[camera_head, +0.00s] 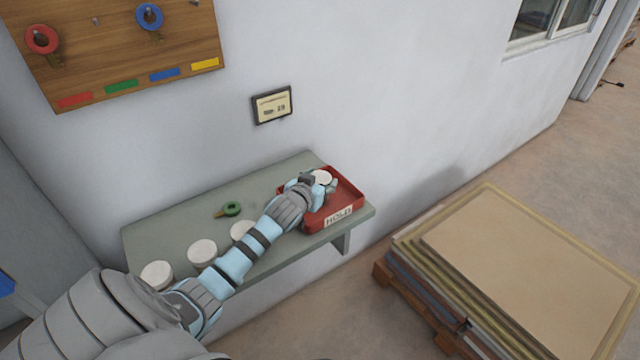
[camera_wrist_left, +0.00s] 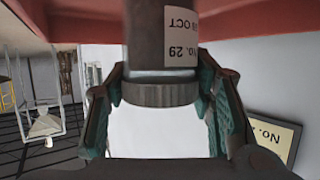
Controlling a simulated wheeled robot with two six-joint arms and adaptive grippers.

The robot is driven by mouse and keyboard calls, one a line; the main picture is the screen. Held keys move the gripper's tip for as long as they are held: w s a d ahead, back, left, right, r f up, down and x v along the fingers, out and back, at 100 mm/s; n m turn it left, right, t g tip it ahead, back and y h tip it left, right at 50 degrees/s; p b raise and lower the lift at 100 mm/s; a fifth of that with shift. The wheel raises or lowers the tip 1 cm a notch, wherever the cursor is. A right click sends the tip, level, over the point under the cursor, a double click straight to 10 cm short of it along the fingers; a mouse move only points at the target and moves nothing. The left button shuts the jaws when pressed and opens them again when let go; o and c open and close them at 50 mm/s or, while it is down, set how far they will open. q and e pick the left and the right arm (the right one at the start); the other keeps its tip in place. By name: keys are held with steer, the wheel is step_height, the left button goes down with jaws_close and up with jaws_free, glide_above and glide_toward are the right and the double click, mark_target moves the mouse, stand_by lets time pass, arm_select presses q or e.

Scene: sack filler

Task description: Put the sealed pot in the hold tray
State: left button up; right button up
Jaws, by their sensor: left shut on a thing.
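My left gripper (camera_head: 320,186) is over the red hold tray (camera_head: 350,188) at the right end of the wall shelf. I cannot tell whether the pot touches the tray floor. My right gripper is not in view.
White-topped pots stand along the green-grey shelf (camera_head: 180,225): one at left (camera_head: 157,275), one in the middle (camera_head: 202,251), one partly behind my arm (camera_head: 241,232). A loaded pallet (camera_head: 530,265) stands at right.

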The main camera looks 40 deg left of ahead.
arm_select(q)
steer(key=shift+f, duration=0.1)
steer(key=shift+f, duration=0.1)
steer(key=o, duration=1.3)
